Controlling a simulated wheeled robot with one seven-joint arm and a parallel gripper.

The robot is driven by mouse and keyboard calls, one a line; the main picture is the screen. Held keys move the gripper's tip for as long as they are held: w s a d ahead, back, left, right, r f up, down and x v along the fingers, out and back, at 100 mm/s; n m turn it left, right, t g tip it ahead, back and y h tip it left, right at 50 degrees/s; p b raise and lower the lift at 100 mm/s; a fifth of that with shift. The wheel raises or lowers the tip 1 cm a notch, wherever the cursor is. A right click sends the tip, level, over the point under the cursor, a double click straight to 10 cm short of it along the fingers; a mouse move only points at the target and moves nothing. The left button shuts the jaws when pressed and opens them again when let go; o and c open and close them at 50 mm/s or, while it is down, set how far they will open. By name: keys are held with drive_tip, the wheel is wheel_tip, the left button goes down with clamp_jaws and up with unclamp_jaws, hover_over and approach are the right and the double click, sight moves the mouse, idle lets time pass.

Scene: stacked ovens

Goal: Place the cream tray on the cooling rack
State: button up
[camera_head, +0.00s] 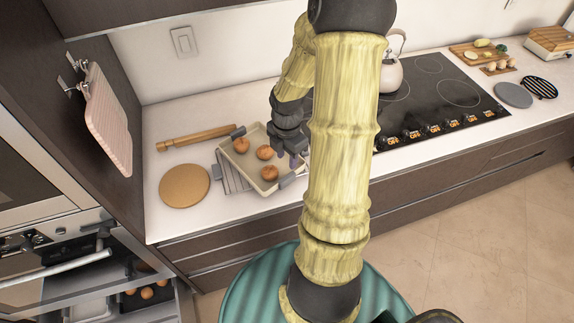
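The cream tray (253,166) carries 3 round brown rolls and has dark grips at its corners. It overlaps the striped grey cooling rack (230,181) on the left counter and hides much of it. The tray sits askew to the rack. I cannot tell whether it rests flat on the rack or is held slightly above it. My gripper (293,158) is at the tray's right side, by its rim. Its fingers are small and partly hidden, so I cannot see whether they are shut on the rim.
A round wooden board (184,186) and a rolling pin (196,138) lie left of the tray. The open oven (75,285) at lower left holds trays with rolls. A kettle (393,72) stands on the black cooktop (430,95) to the right.

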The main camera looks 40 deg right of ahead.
drive_tip(key=shift+r, duration=0.8)
drive_tip(key=s+a+r+m+t, duration=0.1)
drive_tip(key=a+r+m, duration=0.3)
drive_tip(key=a+m, duration=0.4)
drive_tip(key=s+a+r+m+t, duration=0.1)
drive_tip(key=s+a+r+m, duration=0.3)
drive_tip(key=a+m, duration=0.5)
drive_tip(key=shift+s+m+t, duration=0.3)
drive_tip(key=shift+m, duration=0.8)
